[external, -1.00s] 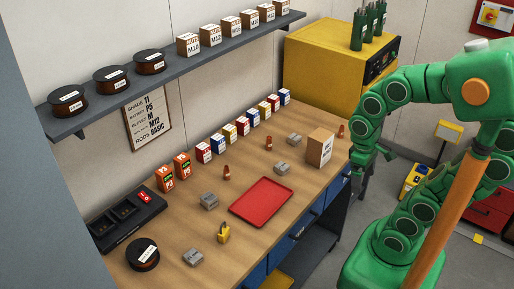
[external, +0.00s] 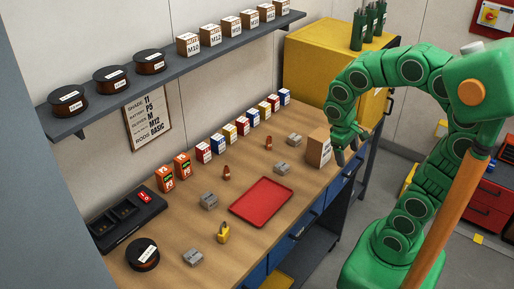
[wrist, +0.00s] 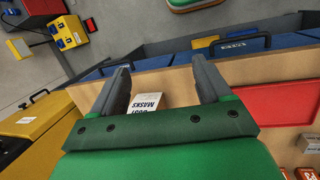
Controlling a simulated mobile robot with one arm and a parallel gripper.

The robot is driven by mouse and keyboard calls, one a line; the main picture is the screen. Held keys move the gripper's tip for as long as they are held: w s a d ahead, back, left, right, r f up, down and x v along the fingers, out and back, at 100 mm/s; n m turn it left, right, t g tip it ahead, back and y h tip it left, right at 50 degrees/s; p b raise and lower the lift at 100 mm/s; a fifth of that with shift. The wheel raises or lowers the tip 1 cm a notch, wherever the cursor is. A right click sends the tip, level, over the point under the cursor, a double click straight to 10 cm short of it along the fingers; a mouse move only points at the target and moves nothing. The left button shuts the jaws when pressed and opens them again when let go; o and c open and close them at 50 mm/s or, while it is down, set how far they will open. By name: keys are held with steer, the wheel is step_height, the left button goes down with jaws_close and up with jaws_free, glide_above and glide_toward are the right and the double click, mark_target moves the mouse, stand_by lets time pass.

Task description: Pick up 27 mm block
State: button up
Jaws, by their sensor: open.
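Several small grey metal blocks lie on the wooden workbench (external: 175,235). In the external view one grey block (external: 295,139) is at the far end, one (external: 281,167) is beyond the red tray, one (external: 209,200) is left of the tray and one (external: 193,257) is near the front. Their size marks are too small to read, so I cannot tell which is 27 mm. My gripper (external: 347,155) is open and empty, above the bench's right edge by the cardboard box.
The dust-masks box (external: 317,151) stands close to my gripper; its label (wrist: 150,104) shows between the fingers. A red tray (external: 262,202) lies mid-bench, with a yellow padlock (external: 223,233) nearby. Small cartons line the wall under a shelf (external: 150,90).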

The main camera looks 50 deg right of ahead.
steer(key=w+d+f+n+g+h, duration=0.1)
steer(key=w+n+h, duration=0.1)
steer(key=w, duration=0.2)
steer(key=w+d+f+n+h, duration=0.1)
steer(key=w+n, duration=0.1)
steer(key=w, duration=0.2)
steer(key=n+t+h, duration=0.2)
steer(key=n+h, duration=0.6)
steer(key=n, duration=0.6)
glide_toward(280, 168)
steer(key=shift+w+d+f, duration=0.25)
steer(key=shift+d+f, duration=0.4)
steer(key=shift+f, duration=0.05)
steer(key=shift+s+r+x, duration=0.1)
steer(key=shift+r+x, duration=0.05)
steer(key=shift+x, duration=1.15)
steer(key=shift+s+r+x, duration=0.1)
steer(key=shift+x, duration=1.15)
steer(key=shift+s+r+x, duration=0.1)
steer(key=shift+r+x, duration=0.05)
steer(key=shift+x, duration=1.15)
steer(key=shift+d, duration=0.15)
steer(key=shift+c, duration=0.3)
steer(key=shift+w, duration=0.1)
steer(key=c, duration=1.1)
